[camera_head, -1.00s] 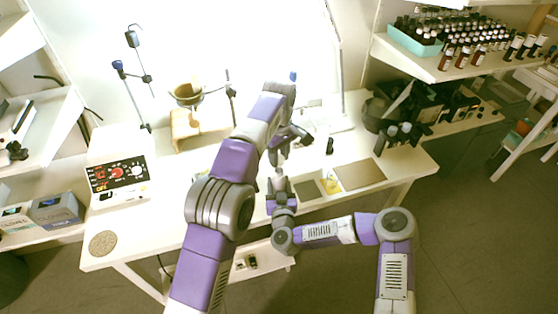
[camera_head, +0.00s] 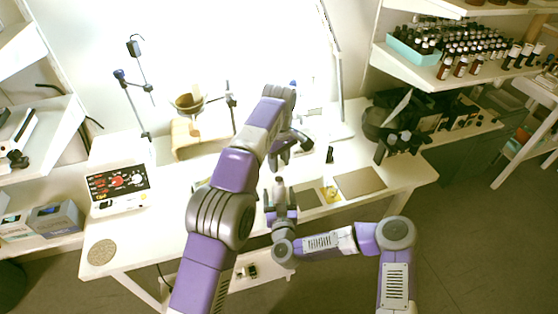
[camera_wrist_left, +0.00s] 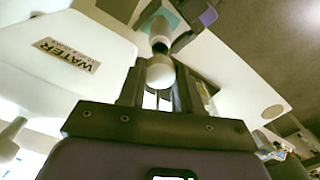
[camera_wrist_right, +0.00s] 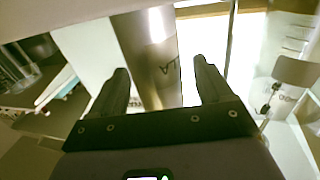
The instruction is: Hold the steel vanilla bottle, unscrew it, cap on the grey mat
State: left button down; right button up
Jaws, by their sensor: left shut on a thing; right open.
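My left gripper (camera_head: 279,159) is above my right gripper (camera_head: 281,201) near the middle of the table. In the left wrist view the left gripper (camera_wrist_left: 160,82) is shut on a pale, rounded piece that looks like the cap (camera_wrist_left: 160,70). A steel bottle (camera_head: 279,184) stands up at the right gripper, below the left one. In the right wrist view the right gripper (camera_wrist_right: 160,75) is open, with a steel surface (camera_wrist_right: 150,65), probably the bottle, between its fingers; contact cannot be told. The grey mat (camera_head: 308,199) lies just right of the right gripper.
A brown board (camera_head: 360,182) and a small yellow piece (camera_head: 329,194) lie further right. A bowl on a stand (camera_head: 188,103) is behind. The front left table is mostly clear.

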pick_arm(q)
jog(key=shift+r+p, duration=0.85)
jog(key=shift+r, duration=0.1)
pick_arm(e)
jog(key=s+d, duration=0.1)
jog(key=s, duration=1)
